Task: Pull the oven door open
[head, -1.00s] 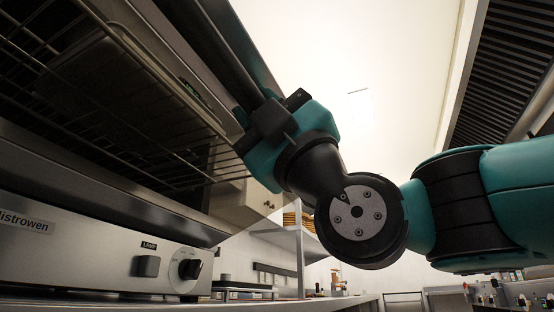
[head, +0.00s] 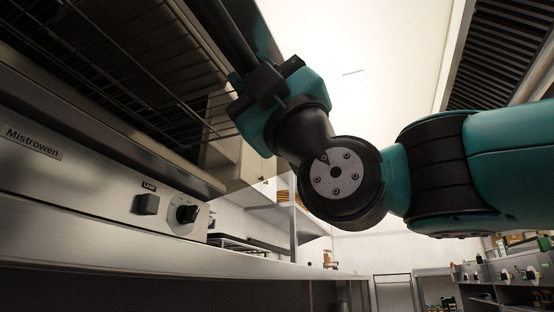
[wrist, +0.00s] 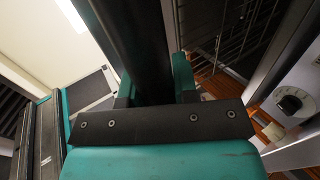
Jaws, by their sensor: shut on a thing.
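The oven's control panel (head: 90,190), lettered "Mistrowen", fills the left of the head view. Above it, wire racks (head: 110,75) show in the dark oven. The door handle, a dark bar (head: 229,38), slopes down from the top of the head view to my gripper (head: 268,88). In the wrist view the handle (wrist: 137,45) runs between the fingers of my gripper (wrist: 155,88), which is shut on it. The door's glass seems to reach out over the cabinets behind, so the door looks partly open. Its exact angle is hard to tell.
A black knob (head: 187,214) and a lamp switch (head: 146,204) sit on the panel. A steel counter edge (head: 180,258) runs below. White cabinets (head: 255,170) and a shelf stand behind. A slatted hood (head: 500,70) is at the upper right.

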